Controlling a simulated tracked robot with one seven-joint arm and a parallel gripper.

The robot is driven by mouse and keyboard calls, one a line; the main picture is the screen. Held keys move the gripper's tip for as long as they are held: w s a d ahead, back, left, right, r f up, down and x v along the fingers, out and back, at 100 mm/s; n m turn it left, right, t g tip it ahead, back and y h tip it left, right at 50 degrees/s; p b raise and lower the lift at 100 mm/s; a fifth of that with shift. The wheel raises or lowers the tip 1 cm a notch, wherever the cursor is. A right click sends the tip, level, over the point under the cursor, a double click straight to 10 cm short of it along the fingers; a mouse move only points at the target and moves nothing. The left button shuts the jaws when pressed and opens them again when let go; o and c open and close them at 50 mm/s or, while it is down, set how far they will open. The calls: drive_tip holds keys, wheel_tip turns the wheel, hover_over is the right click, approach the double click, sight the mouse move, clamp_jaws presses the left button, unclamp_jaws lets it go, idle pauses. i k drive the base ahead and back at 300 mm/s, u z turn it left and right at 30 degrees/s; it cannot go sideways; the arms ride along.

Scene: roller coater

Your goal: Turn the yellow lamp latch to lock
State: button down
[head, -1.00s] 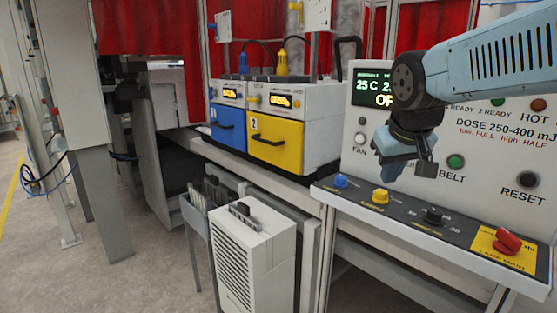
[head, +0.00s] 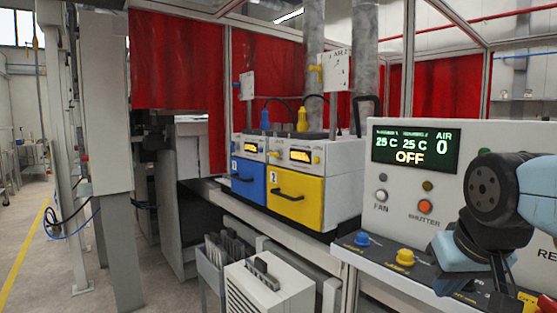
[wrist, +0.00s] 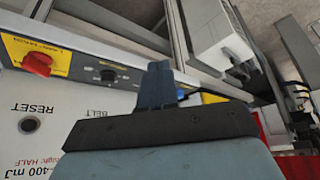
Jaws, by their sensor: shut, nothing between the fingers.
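The yellow lamp unit, number 2, with its yellow drawer (head: 296,199), stands on the bench beside the blue one in the head view. Small yellow knobs show on the lamp fronts, one at the right of the yellow unit's display (head: 317,160). A yellow lever (head: 315,69) sits on the air plate above. I cannot tell which of these is the latch, or its turn position. My gripper (head: 497,285) is low at the right, in front of the control panel and away from the lamps. In the wrist view its fingers (wrist: 157,84) are shut together and empty.
The control panel (head: 433,205) stands right of the lamps, its display reading OFF. A shelf below carries a blue knob (head: 362,239) and a yellow knob (head: 405,257). A red switch (wrist: 38,63) shows in the wrist view.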

sight(277, 153)
drive_tip(key=z, duration=0.15)
drive_tip(key=k, duration=0.4)
drive_tip(key=u, duration=1)
drive_tip(key=i, duration=1.9)
drive_tip(key=z, duration=0.2)
